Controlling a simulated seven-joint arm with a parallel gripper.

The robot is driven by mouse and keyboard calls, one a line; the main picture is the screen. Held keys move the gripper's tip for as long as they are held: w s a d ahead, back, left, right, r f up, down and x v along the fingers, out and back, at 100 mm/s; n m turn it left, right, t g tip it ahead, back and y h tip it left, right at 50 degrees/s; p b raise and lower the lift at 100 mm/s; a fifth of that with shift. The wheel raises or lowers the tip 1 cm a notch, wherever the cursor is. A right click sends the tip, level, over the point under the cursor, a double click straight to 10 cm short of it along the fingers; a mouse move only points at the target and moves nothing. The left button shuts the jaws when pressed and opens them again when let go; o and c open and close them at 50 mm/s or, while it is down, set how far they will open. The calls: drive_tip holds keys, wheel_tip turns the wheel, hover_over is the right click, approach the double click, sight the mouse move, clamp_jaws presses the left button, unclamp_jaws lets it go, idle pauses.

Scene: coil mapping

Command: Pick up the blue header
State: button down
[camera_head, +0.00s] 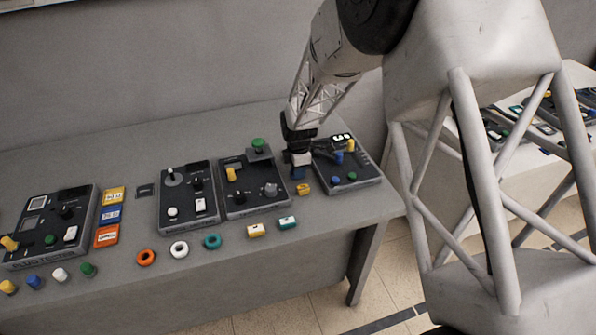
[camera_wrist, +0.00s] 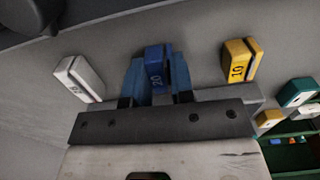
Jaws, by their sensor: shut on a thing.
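The blue header (camera_wrist: 156,66), a small block marked 20, sits between the two blue-grey fingers of my gripper (camera_wrist: 156,78) in the wrist view. My gripper is shut on it. In the head view my gripper (camera_head: 298,172) is low over the table, between the middle-right panel and the far-right panel. There the header is hard to tell from the fingers. I cannot tell whether the header still touches the table.
In the wrist view a white header (camera_wrist: 78,79) is to the left and a yellow header (camera_wrist: 240,60), marked 10, to the right. Dark control panels (camera_head: 252,187) stand close on both sides in the head view. Coloured rings (camera_head: 179,249) lie along the table's front (camera_head: 330,222).

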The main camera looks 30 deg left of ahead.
drive_tip(key=shift+r, duration=0.45)
wheel_tip(320, 180, up, 3)
drive_tip(key=shift+f, duration=0.15)
drive_tip(key=s+d, duration=0.3)
drive_tip(key=s, duration=0.1)
drive_tip(key=s+d+r, duration=0.1)
drive_tip(key=s+d, duration=0.6)
drive_tip(key=s, duration=0.1)
drive_tip(key=shift+s+d+r, duration=0.1)
drive_tip(key=shift+d+r, duration=0.05)
